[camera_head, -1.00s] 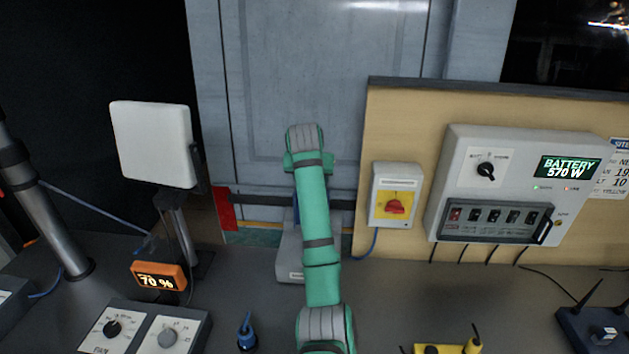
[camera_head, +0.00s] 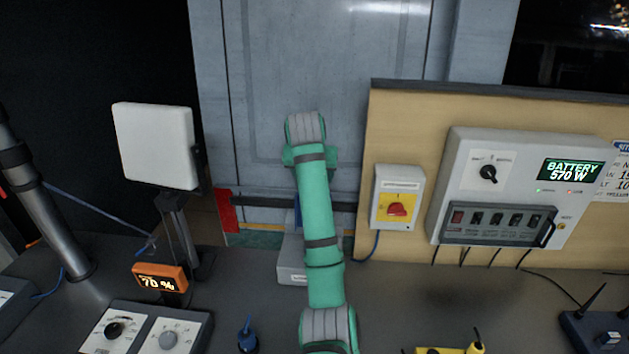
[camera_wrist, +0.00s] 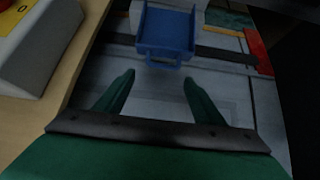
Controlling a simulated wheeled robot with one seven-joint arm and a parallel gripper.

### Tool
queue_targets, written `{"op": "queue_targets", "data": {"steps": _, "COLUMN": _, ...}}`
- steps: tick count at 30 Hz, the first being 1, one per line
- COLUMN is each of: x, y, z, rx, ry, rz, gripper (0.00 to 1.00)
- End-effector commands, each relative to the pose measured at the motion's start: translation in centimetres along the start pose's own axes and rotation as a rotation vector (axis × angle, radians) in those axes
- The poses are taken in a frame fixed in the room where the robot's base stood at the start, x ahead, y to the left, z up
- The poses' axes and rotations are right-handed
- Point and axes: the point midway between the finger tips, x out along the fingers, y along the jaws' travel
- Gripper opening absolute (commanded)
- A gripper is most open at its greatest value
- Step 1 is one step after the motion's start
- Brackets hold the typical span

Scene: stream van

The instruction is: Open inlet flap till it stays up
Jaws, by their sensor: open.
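The inlet flap (camera_wrist: 166,30) is a blue panel with raised side edges and a small loop handle. It is on the pale grey inlet box (camera_head: 291,273), which stands against the grey door; I cannot tell how far the flap is raised. In the head view only a thin blue strip of it (camera_head: 298,212) shows beside my arm. My gripper (camera_wrist: 157,80) is open and empty. In the wrist view its two green fingers are spread below the flap's handle, apart from it. In the head view my arm hides the fingers.
A grey switch box (camera_head: 397,197) with a red knob is on the tan board right of my arm. A white panel (camera_head: 154,145) on a stand and an orange display (camera_head: 160,279) are at left. A blue plug-like piece (camera_head: 247,335) is on the dark worktop in front.

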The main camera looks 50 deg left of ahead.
Motion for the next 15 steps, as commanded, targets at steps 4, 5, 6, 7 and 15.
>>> {"op": "queue_targets", "data": {"steps": 4, "x": -2.7, "y": 0.1, "z": -0.1, "rx": 0.001, "ry": 0.003, "rz": 0.0, "gripper": 0.63}}
{"op": "queue_targets", "data": {"steps": 5, "x": -3.1, "y": 0.1, "z": -0.1, "rx": 0.001, "ry": 0.002, "rz": 0.0, "gripper": 0.63}}
{"op": "queue_targets", "data": {"steps": 6, "x": -3.7, "y": 0.1, "z": -0.1, "rx": 0.001, "ry": 0.002, "rz": 0.0, "gripper": 0.63}}
{"op": "queue_targets", "data": {"steps": 7, "x": -4.0, "y": 0.1, "z": -0.1, "rx": 0.001, "ry": 0.003, "rz": 0.0, "gripper": 0.63}}
{"op": "queue_targets", "data": {"steps": 15, "x": -5.4, "y": 0.1, "z": 0.0, "rx": 0.002, "ry": 0.001, "rz": 0.001, "gripper": 0.63}}
